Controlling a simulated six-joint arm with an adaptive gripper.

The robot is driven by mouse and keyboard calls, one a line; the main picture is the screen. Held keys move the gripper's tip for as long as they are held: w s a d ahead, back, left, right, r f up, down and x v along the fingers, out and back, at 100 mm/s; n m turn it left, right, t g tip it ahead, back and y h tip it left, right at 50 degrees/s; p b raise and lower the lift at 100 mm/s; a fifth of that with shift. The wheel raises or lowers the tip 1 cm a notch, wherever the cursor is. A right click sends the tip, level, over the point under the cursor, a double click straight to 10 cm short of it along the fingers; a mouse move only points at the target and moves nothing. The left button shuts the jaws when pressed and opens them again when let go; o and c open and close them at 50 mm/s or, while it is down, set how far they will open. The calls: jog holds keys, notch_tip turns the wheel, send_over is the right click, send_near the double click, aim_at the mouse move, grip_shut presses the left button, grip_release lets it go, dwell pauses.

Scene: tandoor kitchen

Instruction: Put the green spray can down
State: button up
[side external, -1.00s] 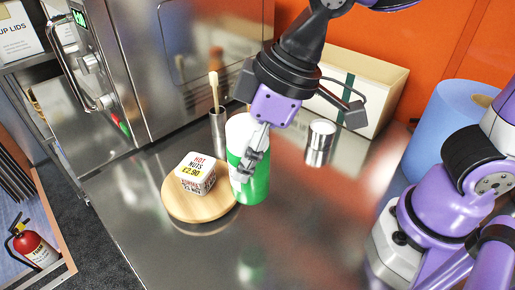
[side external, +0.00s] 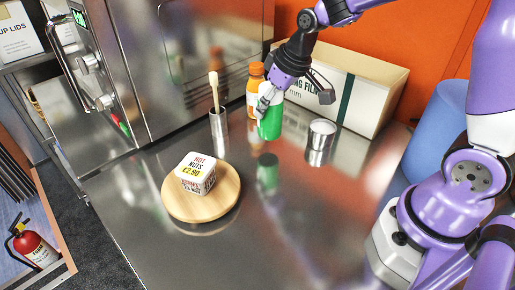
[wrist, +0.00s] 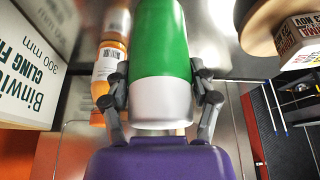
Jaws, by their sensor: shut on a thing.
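The green spray can (side external: 270,123) is held by my gripper (side external: 266,100) toward the back of the steel counter (side external: 290,215). Its reflection shows below it with a gap, so it appears to hang above the counter. In the wrist view the can (wrist: 160,55) lies between my two fingers (wrist: 160,95), green with a pale band at the near end. My gripper is shut on it, one finger on each side. The gripper hides the can's upper part in the side view.
An orange bottle (side external: 256,85) stands close behind the can. A metal cup with a brush (side external: 219,125) is left, a metal tin (side external: 319,142) right, a cling film box (side external: 375,95) behind. The front counter is clear.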

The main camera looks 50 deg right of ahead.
aim_at(270, 118)
jog(key=shift+f, duration=1.95)
jog(key=shift+f, duration=0.2)
jog(key=o, duration=1.3)
jog(key=shift+o, duration=0.2)
jog(key=shift+r, duration=0.1)
jog(key=v, duration=1.1)
jog(key=shift+r, duration=0.3)
jog(key=shift+s+r, duration=0.2)
jog(key=shift+r, duration=0.05)
jog(key=s+a+m+t, duration=0.1)
jog(key=s, duration=1)
jog(key=shift+a+m+h, duration=0.3)
jog(key=shift+a+m, duration=0.1)
